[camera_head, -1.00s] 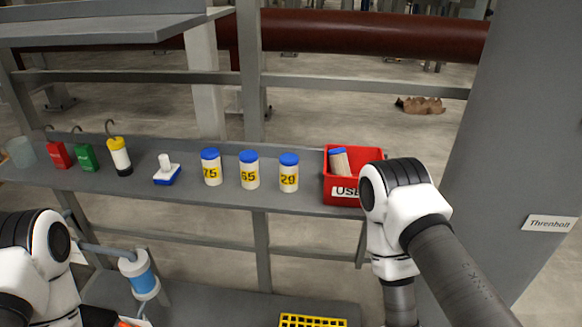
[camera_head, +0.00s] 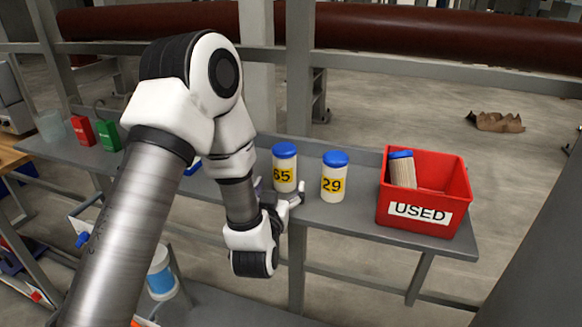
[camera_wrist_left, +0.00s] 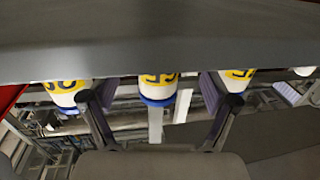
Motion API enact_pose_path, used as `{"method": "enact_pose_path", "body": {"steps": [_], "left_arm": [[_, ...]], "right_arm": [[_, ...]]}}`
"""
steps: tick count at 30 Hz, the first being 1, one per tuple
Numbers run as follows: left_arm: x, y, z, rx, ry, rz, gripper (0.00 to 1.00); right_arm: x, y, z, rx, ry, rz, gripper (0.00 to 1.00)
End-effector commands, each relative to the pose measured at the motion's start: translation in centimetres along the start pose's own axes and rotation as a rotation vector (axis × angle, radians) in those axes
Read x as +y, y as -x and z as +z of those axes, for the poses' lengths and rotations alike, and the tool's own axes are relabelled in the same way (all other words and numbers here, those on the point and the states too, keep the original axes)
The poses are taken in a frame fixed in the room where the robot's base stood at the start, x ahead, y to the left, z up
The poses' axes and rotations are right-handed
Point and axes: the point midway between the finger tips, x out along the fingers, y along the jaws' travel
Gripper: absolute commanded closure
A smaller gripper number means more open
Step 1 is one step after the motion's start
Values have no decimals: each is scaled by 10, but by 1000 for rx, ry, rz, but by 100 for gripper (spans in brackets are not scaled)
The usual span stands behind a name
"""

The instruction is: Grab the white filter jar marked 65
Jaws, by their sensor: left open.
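The white filter jar marked 65 (camera_head: 285,168) stands upright on the grey shelf, with a blue lid and a yellow label. In the left wrist view, which is upside down, it (camera_wrist_left: 159,86) shows between the two fingers. My left gripper (camera_head: 280,194) is open and empty in front of the jar's lower part, a finger towards each side; I cannot tell if either touches it. The jar marked 29 (camera_head: 333,178) stands to its right. The 75 jar (camera_wrist_left: 236,80) shows in the wrist view but is hidden by my left arm in the head view. My right gripper is out of view.
A red bin marked USED (camera_head: 425,192), holding a blue-capped used filter, stands at the shelf's right end. Grey rails (camera_head: 400,66) run behind the shelf (camera_head: 350,222). A blue-and-white cylinder (camera_head: 161,275) is below.

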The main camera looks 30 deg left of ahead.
Motion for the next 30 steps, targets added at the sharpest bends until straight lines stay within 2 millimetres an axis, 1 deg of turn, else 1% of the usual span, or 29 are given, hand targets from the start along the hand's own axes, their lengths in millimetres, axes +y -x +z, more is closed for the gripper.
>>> {"method": "enact_pose_path", "body": {"steps": [2,7,10,12,15,20,21,22,23,24,26,27,30], "left_arm": [[0,-11,-4,4,3,-1,13],[0,-34,-6,0,1,0,13],[1,-53,-8,1,0,1,13],[1,-65,-6,1,-1,1,13],[1,-73,-4,-1,-1,2,13],[1,-73,-3,-1,-1,2,13],[1,-73,-3,-1,-1,2,20],[1,-73,-3,-1,-1,2,31],[1,-73,-3,-1,-1,2,42],[1,-73,-3,-1,-1,2,56],[1,-73,-3,-2,-1,3,77],[1,-72,-3,-2,-1,3,83],[1,-72,-2,-3,-1,3,83]], "right_arm": [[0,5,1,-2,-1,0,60],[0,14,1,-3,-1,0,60],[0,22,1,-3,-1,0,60],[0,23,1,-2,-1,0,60],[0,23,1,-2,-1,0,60],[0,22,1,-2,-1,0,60],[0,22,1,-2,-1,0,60],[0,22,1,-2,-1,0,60],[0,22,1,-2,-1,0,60],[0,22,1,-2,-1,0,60],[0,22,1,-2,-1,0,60],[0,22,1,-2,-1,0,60],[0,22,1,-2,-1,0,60]]}}
